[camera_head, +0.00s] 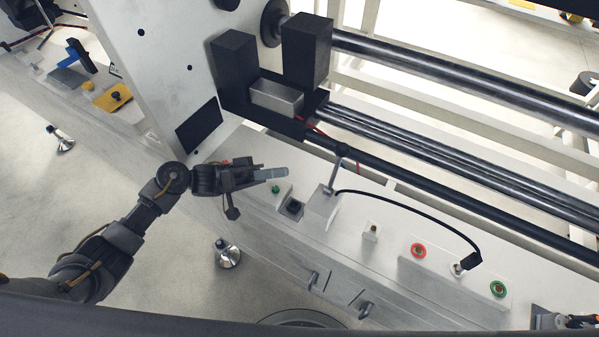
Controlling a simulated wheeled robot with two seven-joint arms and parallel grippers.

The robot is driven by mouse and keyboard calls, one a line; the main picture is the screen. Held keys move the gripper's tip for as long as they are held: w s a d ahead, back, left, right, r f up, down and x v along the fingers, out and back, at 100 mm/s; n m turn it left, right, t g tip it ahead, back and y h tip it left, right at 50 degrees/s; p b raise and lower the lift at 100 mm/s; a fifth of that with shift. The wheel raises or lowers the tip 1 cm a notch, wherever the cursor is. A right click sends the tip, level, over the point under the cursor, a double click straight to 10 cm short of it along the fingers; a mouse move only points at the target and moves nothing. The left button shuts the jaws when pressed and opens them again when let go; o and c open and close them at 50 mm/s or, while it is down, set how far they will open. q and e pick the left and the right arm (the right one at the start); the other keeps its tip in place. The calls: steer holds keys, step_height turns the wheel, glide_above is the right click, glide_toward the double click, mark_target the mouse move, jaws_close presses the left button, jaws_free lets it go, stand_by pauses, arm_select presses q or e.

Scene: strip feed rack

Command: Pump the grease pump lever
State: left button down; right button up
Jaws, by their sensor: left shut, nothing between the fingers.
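The grease pump looks to be the small pale box (320,208) on the machine's white ledge, with a thin grey lever (335,172) rising from it. A black hose runs from it to the right. My left gripper (284,173) is shut and empty, with its pale fingertips pointing right. In the picture it is left of the lever with a gap between them; I cannot tell its height over the ledge.
A green button (276,189) and a dark square socket (292,208) lie between gripper and pump. A black bracket (235,62) and long dark rollers (440,70) stand behind.

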arm_select(q)
steer(key=a, duration=0.7)
steer(key=shift+w+a+b, duration=0.2)
steer(key=shift+w+b, duration=0.15)
steer(key=shift+b, duration=0.1)
arm_select(e)
steer(key=shift+w+d+f, duration=0.2)
steer(key=shift+d+f, duration=0.2)
steer(key=shift+d, duration=0.25)
steer(key=shift+d, duration=0.1)
